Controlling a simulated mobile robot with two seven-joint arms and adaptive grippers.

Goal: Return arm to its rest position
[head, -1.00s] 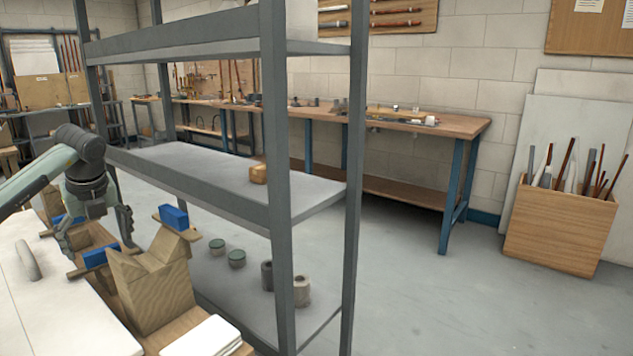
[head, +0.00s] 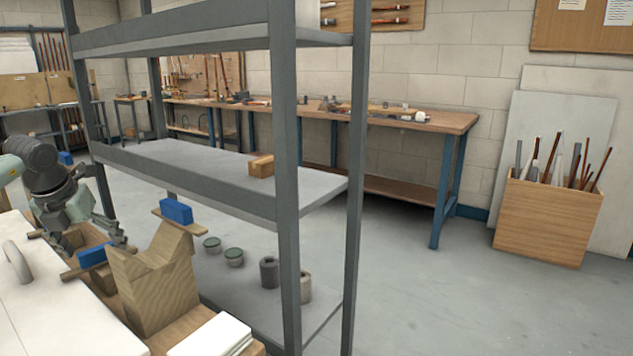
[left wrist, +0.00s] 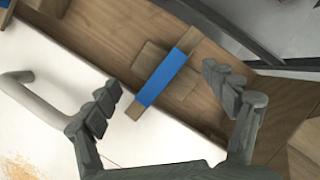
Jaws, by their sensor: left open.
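My left gripper (head: 88,238) is at the left edge of the head view, above the wooden bench by the white board (head: 50,315). In the left wrist view the left gripper (left wrist: 160,97) has its two fingers spread wide with nothing between them. A blue block on a wooden strip (left wrist: 163,79) lies beyond the fingertips there, apart from them. In the head view a blue block (head: 92,254) sits just below and beside the gripper. My right gripper is not in either view.
A wooden V-shaped stand (head: 155,285) is right of the gripper, with another blue block (head: 176,211) by it. A grey metal shelf (head: 190,185) rises close behind, holding a small wooden block (head: 261,166). White pads (head: 212,337) lie in front. Open floor (head: 420,300) is at right.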

